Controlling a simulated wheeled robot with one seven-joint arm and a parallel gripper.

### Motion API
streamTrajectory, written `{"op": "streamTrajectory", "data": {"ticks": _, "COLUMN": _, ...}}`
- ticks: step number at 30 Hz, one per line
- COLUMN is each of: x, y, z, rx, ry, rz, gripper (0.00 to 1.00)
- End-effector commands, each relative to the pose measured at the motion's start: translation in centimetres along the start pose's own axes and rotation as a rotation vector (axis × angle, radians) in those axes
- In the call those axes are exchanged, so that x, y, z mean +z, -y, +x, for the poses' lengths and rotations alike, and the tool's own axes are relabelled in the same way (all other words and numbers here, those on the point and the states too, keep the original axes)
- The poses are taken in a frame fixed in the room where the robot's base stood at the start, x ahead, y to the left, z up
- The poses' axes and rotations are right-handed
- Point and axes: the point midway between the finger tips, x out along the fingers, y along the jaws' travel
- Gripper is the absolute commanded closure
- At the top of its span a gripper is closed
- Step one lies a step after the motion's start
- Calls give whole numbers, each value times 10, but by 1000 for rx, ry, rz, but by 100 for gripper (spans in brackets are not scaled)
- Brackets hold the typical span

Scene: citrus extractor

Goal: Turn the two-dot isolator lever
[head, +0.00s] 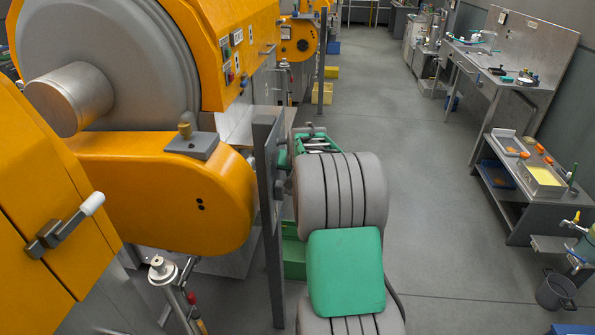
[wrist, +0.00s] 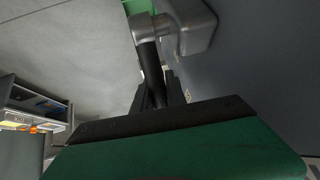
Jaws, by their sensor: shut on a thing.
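In the wrist view, a lever with a black grip (wrist: 149,58) runs from a rounded grey metal hub (wrist: 190,28) on a dark grey panel (wrist: 250,70). My gripper (wrist: 158,93) is shut around the black grip; the fingers are dark and partly hidden behind the wrist housing. In the head view, the edge of an upright dark grey panel (head: 268,200) stands just left of my arm. Its face with the levers is seen almost edge-on, and my arm hides much of it. I cannot make out dots on the held lever. Two black dots show on an orange machine housing (head: 200,204).
A door handle with a white grip (head: 91,204) sticks out at left. A green crate (head: 294,253) stands low behind the panel. A steel bench (head: 490,85) and lower shelf line the right wall; a dark bucket (head: 556,291) stands at lower right. The middle aisle floor is clear.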

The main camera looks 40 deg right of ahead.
Motion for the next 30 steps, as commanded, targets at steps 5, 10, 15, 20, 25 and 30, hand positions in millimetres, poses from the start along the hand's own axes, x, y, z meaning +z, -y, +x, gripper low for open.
{"op": "streamTrajectory", "data": {"ticks": 5, "x": 0, "y": 0, "z": 0, "rx": -1, "ry": 1, "rz": -1, "gripper": 79}}
{"op": "streamTrajectory", "data": {"ticks": 10, "x": 0, "y": -1, "z": 0, "rx": 0, "ry": 0, "rz": 1, "gripper": 65}}
{"op": "streamTrajectory", "data": {"ticks": 15, "x": 0, "y": -2, "z": 0, "rx": 1, "ry": -1, "rz": 2, "gripper": 61}}
{"op": "streamTrajectory", "data": {"ticks": 20, "x": -1, "y": -2, "z": -2, "rx": 1, "ry": -2, "rz": 2, "gripper": 61}}
{"op": "streamTrajectory", "data": {"ticks": 25, "x": 0, "y": -2, "z": -28, "rx": 0, "ry": -6, "rz": 1, "gripper": 61}}
{"op": "streamTrajectory", "data": {"ticks": 30, "x": 0, "y": -2, "z": -62, "rx": 1, "ry": -5, "rz": 2, "gripper": 61}}
